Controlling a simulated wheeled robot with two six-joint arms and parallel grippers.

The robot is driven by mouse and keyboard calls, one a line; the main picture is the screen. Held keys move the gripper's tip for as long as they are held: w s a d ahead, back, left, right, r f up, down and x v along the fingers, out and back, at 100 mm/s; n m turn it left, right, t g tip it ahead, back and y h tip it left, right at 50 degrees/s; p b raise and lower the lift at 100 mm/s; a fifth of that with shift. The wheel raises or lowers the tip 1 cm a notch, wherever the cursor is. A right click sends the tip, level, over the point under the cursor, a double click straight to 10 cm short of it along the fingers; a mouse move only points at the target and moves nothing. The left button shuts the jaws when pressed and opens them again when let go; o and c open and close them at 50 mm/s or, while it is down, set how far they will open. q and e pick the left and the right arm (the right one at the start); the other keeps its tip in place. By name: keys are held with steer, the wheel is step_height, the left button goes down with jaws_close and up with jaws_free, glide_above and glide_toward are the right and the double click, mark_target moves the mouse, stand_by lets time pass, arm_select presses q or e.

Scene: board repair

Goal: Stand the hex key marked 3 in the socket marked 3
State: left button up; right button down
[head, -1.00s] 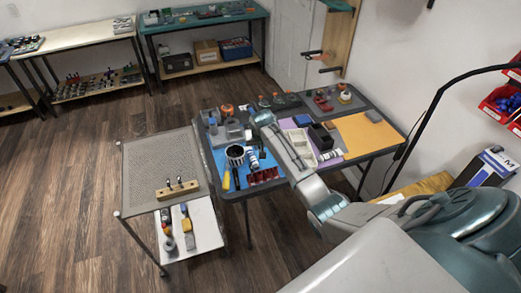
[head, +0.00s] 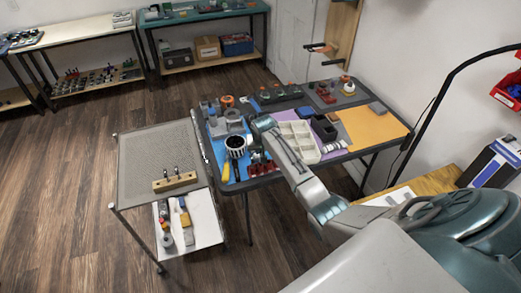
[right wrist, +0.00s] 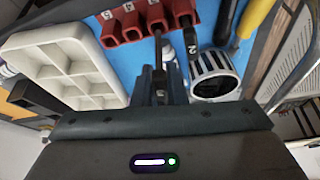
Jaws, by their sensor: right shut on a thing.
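My right gripper (right wrist: 160,92) is shut on a thin dark hex key (right wrist: 158,48), which points away from the wrist towards the red socket blocks. I cannot read the held key's mark, nor tell whether its tip is in a socket. The row of red socket blocks (right wrist: 131,27) has white numbers; a 5 and a 4 are legible, the others are hard to read. A dark handle marked 2 (right wrist: 192,42) stands by the rightmost block. In the head view the red blocks (head: 262,168) lie at the table's front edge, partly behind my right arm. My left gripper is not in view.
A white compartment tray (right wrist: 62,62) is left of the blocks in the right wrist view. A striped cup (right wrist: 213,74) and a yellow-handled tool (right wrist: 254,17) are on the right. A wooden block (head: 174,182) with upright pieces stands on the side cart (head: 150,150).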

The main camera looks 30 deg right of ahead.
stand_by(0.4)
steer(key=shift+p, duration=0.6)
stand_by(0.5)
steer(key=shift+f, duration=0.35)
stand_by(0.3)
steer(key=shift+f, duration=0.4)
steer(key=shift+f+b, duration=0.35)
steer(key=shift+b, duration=0.05)
steer(key=shift+f, duration=0.5)
steer(key=shift+b, duration=0.3)
steer(key=shift+f, duration=0.4)
stand_by(0.4)
